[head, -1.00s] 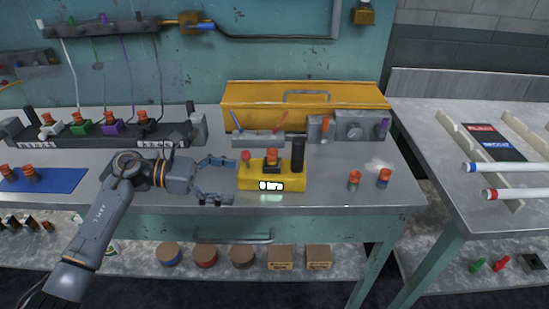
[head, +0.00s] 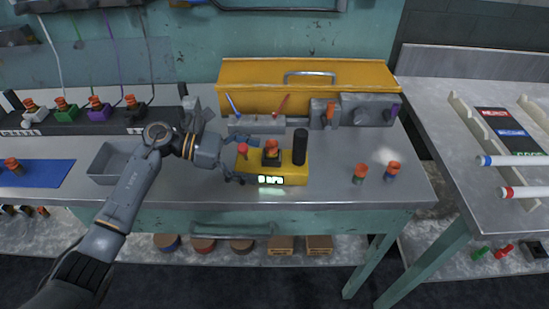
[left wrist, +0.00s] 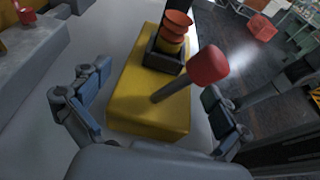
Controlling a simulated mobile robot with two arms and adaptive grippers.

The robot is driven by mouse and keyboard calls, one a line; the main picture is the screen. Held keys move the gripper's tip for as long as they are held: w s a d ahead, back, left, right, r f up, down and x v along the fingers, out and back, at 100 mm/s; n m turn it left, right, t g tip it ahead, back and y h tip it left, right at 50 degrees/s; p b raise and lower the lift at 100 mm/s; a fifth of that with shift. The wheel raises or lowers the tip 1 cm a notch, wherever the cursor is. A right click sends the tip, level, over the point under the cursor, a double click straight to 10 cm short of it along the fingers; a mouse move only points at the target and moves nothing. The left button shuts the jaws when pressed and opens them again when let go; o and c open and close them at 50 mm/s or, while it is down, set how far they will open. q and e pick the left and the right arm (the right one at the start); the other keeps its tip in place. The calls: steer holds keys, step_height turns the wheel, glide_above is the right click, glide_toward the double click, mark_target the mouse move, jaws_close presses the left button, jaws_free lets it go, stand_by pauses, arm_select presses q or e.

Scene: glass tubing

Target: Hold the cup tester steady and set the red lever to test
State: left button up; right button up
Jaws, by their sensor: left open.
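The cup tester (head: 292,177) is a yellow box on the bench with a lit display on its front, a black post at its right end and an orange-and-dark cup (head: 271,152) in a black socket on top. The red lever (head: 243,149), a grey rod with a red knob, stands at its left end; in the left wrist view the red knob (left wrist: 208,65) leans right. My left gripper (head: 240,161) is open at the tester's left end. In the left wrist view its fingers (left wrist: 155,90) lie on either side of the yellow box and lever. I cannot tell if they touch. My right gripper is not in view.
A grey block with blue and red levers (head: 255,124) stands close behind the tester, before a yellow toolbox (head: 310,75). A grey tray (head: 103,165) and blue mat (head: 45,173) lie left.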

mark_target(267, 163)
arm_select(q)
steer(key=shift+b+x, duration=0.7)
steer(key=shift+x, duration=0.9)
steer(key=shift+f, duration=0.1)
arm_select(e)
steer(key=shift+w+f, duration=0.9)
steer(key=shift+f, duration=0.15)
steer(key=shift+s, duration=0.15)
